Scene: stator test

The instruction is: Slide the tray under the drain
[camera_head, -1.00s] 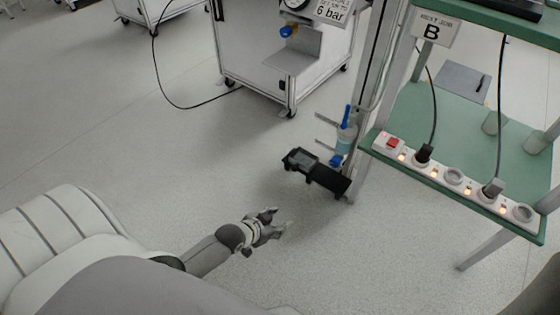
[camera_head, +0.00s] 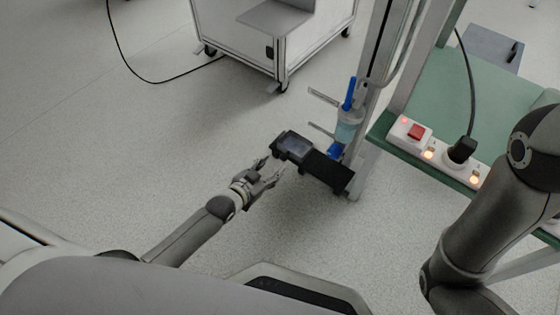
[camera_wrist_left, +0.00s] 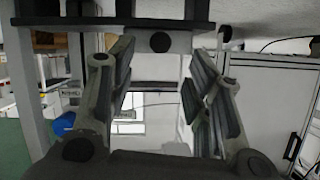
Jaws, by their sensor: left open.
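The tray (camera_head: 297,147) is a black box with a greyish inside, at the left end of a black strip near the frame's post. Its black underside also shows along the top of the left wrist view (camera_wrist_left: 155,10). The drain (camera_head: 336,151) is the blue fitting below a clear bowl (camera_head: 349,128) on the post. The tray is left of the drain, not directly below it. My left gripper (camera_head: 269,171) is open and empty, its fingertips just left of the tray; I cannot tell whether they touch. My right gripper is out of view.
A green bench (camera_head: 425,95) with a power strip (camera_head: 436,150) stands at the right, with my right arm in front. A white cart (camera_head: 262,48) stands behind, with a black cable on the floor. The floor left of the tray is clear.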

